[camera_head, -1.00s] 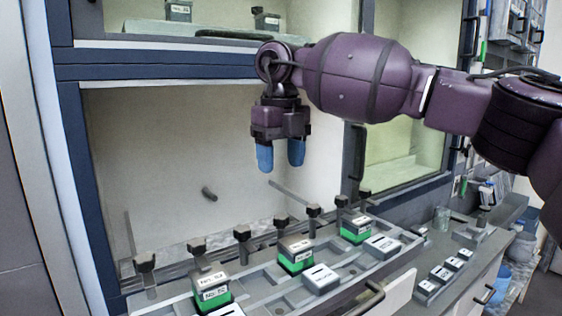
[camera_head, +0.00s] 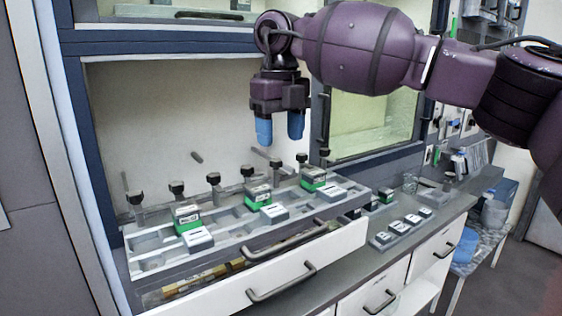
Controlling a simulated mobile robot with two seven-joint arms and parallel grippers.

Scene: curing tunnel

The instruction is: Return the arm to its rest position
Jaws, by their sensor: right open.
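My right arm (camera_head: 385,50) comes in from the right across the upper part of the head view. My right gripper (camera_head: 280,130) points down with its two blue fingertips apart and nothing between them. It hangs in the air in front of the cabinet opening, above the grey rack in the picture, touching nothing. My left gripper is not in view.
Below the gripper a grey rack (camera_head: 150,265) holds several green-and-black blocks (camera_head: 258,195) and grey labelled blocks, with black knobs behind. A drawer (camera_head: 300,262) under it stands open. More labelled blocks sit on the counter (camera_head: 440,212) at right. A blue bin (camera_head: 463,165) stands far right.

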